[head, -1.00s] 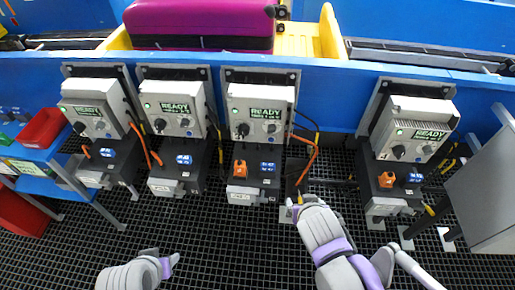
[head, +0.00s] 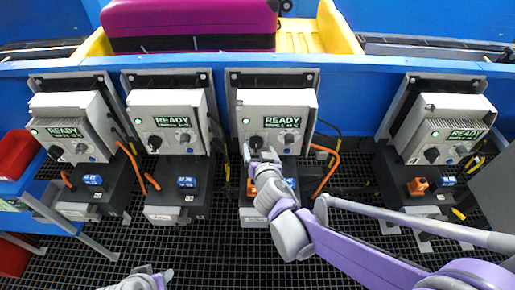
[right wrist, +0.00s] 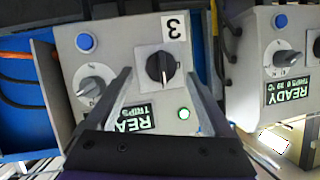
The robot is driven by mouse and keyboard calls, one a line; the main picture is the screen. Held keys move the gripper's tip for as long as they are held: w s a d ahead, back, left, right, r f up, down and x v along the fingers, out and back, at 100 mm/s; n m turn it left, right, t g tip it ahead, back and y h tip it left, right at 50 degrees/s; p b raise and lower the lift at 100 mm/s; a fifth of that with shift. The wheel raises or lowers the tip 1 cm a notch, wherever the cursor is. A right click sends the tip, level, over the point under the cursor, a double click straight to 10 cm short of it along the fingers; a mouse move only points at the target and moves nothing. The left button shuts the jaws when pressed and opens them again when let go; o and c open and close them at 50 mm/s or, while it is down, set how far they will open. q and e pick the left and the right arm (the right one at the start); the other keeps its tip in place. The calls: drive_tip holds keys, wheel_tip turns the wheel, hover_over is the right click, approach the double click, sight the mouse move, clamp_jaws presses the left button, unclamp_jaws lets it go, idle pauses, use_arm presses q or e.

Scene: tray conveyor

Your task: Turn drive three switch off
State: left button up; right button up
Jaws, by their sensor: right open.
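The drive three box (head: 300,107) is the third grey box from the left in the head view, with a green READY display. In the right wrist view it appears upside down, with a "3" label (right wrist: 175,27). Its black rotary switch (right wrist: 160,68) has its handle ridge roughly upright in that picture. My right gripper (right wrist: 158,74) is open and empty. Its fingers point at the switch from either side; contact cannot be told. In the head view my right gripper (head: 251,152) partly hides the switch. My left gripper (head: 166,276) is low at the left, away from the boxes.
Beside the switch are a grey knob (right wrist: 93,90), a blue button (right wrist: 85,42) and a green lamp (right wrist: 184,113). Similar drive boxes stand at left (head: 168,108) and right (head: 448,118). Orange cables (head: 328,175) hang beside drive three. A purple case (head: 190,25) lies behind.

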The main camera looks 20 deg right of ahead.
drive_tip(key=shift+x, duration=1.45)
clamp_jaws()
